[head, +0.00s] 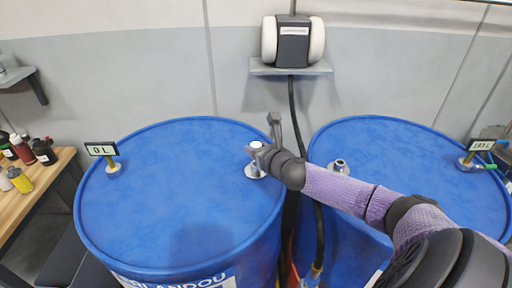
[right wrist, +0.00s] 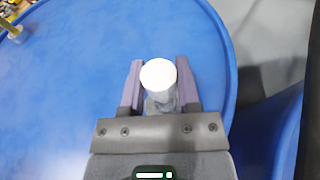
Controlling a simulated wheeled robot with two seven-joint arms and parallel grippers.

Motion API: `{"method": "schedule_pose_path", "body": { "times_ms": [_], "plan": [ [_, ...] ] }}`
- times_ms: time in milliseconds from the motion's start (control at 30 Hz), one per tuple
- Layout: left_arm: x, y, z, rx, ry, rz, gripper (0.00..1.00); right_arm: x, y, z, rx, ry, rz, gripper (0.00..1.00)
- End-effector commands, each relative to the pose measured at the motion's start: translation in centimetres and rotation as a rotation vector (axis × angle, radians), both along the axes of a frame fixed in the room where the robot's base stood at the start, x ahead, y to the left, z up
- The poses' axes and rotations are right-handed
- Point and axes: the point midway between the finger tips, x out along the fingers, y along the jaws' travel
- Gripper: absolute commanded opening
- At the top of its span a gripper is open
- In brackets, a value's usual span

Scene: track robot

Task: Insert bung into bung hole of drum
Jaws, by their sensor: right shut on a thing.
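The bung (head: 256,145) has a white round top and sits between the fingers of my right gripper (head: 262,152), which is shut on it. It also shows in the right wrist view (right wrist: 158,75), with both fingers alongside it. Below it is the silver bung hole fitting (head: 254,173) on the right side of the left blue drum (head: 180,190). The bung is above or at this fitting; I cannot tell whether it is seated, as the gripper hides part of the gap. My left gripper is not in view.
A second blue drum (head: 410,150) stands to the right with its own silver fitting (head: 339,166). Gauges reading "0L" (head: 101,149) and "183L" (head: 480,145) stand on the drums. A black hose (head: 293,105) hangs behind. A wooden bench (head: 30,190) with bottles is at left.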

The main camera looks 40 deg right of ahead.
Motion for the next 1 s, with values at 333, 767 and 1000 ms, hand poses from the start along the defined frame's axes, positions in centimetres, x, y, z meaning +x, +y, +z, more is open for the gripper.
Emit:
{"method": "schedule_pose_path", "body": {
  "times_ms": [333,767,1000],
  "plan": [
    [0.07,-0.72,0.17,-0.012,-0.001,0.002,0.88,0.0,0.0,0.09,0.0,0.0,-0.001,0.0],
    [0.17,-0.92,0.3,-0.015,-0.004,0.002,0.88,-0.02,-0.01,0.02,0.0,0.0,-0.004,0.0],
    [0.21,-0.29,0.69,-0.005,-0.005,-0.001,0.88,-0.02,-0.02,0.08,-0.001,0.0,-0.005,0.0]
  ]
}}
